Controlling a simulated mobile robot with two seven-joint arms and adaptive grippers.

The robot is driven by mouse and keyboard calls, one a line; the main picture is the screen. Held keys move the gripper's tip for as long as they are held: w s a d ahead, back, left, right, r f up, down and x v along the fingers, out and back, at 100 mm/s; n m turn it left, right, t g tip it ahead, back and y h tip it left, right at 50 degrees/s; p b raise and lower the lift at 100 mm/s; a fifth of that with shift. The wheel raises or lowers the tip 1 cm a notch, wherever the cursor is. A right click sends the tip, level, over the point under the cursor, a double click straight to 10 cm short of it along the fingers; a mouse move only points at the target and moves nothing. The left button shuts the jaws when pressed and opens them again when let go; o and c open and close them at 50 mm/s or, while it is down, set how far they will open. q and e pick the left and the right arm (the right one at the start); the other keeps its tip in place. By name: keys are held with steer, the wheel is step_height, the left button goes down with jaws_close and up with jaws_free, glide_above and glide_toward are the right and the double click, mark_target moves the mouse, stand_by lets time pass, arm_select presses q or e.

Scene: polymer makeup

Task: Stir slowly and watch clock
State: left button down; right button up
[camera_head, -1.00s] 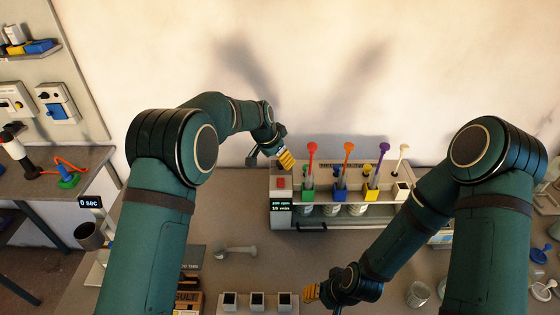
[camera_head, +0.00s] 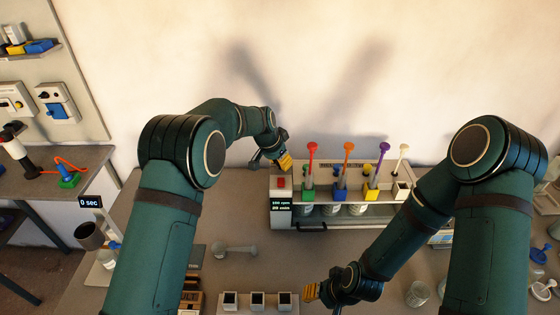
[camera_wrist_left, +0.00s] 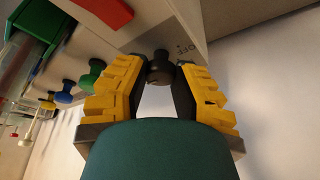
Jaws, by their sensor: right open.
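The stirring machine (camera_head: 345,169) stands against the back wall, with several coloured stirrers in a row along its top. Its small black display (camera_head: 280,206) shows two lines of text, too small to read surely. My left gripper (camera_head: 284,161) is at the machine's upper left corner, near a red button (camera_head: 281,183). In the left wrist view its yellow fingers (camera_wrist_left: 162,72) stand either side of a dark knob (camera_wrist_left: 160,67); contact is unclear. My right gripper (camera_head: 311,292) is open and empty over the front of the table. A clock display (camera_head: 90,201) at left reads 0 sec.
A rack with three dark-topped blocks (camera_head: 257,302) sits at the front. A clear beaker (camera_head: 418,294) stands at right. The table between machine and rack is mostly clear.

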arm_select(q)
steer(key=shift+n, duration=0.3)
steer(key=n+y, duration=0.1)
steer(key=n, duration=0.1)
steer(key=n+t+y, duration=0.1)
steer(key=n, duration=0.2)
steer(key=shift+s+d, duration=0.1)
steer(key=shift+d, duration=0.05)
steer(key=n, duration=0.2)
steer(key=n+y, duration=0.1)
steer(key=n, duration=0.1)
steer(key=shift+d+f+n+y, duration=0.1)
steer(key=shift+n+y, duration=0.7)
steer(key=shift+n, duration=0.6)
steer(key=c, duration=0.6)
jaws_free()
